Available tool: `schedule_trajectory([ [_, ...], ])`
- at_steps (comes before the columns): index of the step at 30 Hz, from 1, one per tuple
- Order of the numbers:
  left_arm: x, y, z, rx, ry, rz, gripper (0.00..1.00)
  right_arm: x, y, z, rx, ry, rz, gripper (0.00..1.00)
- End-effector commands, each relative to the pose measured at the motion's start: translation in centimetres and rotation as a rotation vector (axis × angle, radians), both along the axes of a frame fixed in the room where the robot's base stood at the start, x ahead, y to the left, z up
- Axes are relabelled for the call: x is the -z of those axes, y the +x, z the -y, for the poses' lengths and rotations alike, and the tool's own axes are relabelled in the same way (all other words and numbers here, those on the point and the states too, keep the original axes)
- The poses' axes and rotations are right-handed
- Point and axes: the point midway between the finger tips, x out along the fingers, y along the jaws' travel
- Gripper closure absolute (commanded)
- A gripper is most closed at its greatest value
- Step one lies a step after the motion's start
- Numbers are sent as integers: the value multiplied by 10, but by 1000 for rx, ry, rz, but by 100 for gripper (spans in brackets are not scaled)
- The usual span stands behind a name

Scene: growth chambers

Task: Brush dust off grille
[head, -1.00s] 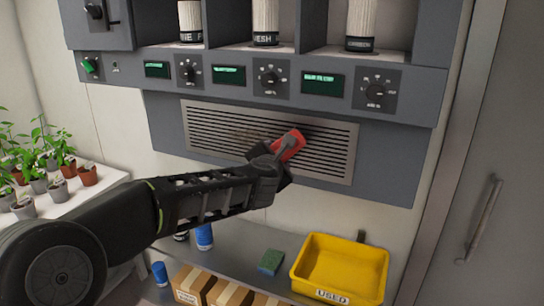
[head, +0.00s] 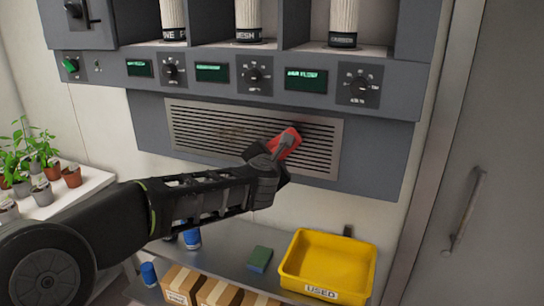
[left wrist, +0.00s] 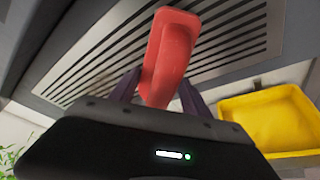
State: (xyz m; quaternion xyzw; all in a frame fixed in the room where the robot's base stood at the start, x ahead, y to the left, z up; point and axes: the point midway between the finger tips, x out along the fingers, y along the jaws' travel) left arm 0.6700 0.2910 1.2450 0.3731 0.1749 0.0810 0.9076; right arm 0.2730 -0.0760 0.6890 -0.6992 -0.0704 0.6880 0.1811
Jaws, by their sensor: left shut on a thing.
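The grille (head: 195,133) is a pale metal panel with dark horizontal slats, set in the grey unit's lower front. A brownish dusty patch (head: 235,132) shows near its middle, and a darker smudge lies towards its right part. My left gripper (head: 277,153) is shut on a red brush (head: 287,142) in front of the grille's right half. In the left wrist view the red brush (left wrist: 170,55) stands between the fingers, with the grille (left wrist: 105,58) behind it. The bristles are hidden, and I cannot tell whether they touch the slats. My right gripper is not in view.
Control knobs (head: 357,86) and green displays line the panel above the grille. Potted plants (head: 40,165) stand at left.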

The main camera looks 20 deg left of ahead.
Motion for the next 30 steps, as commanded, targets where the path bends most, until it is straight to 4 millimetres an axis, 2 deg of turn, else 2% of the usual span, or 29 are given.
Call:
schedule_trajectory([
  [10, -1, -2, -29, -3, 1, 2, 89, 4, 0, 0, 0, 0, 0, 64],
  [23, -1, -2, -34, -3, 1, 1, 89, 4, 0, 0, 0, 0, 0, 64],
  [30, 0, -2, -49, -4, 1, 1, 89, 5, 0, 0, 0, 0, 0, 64],
])
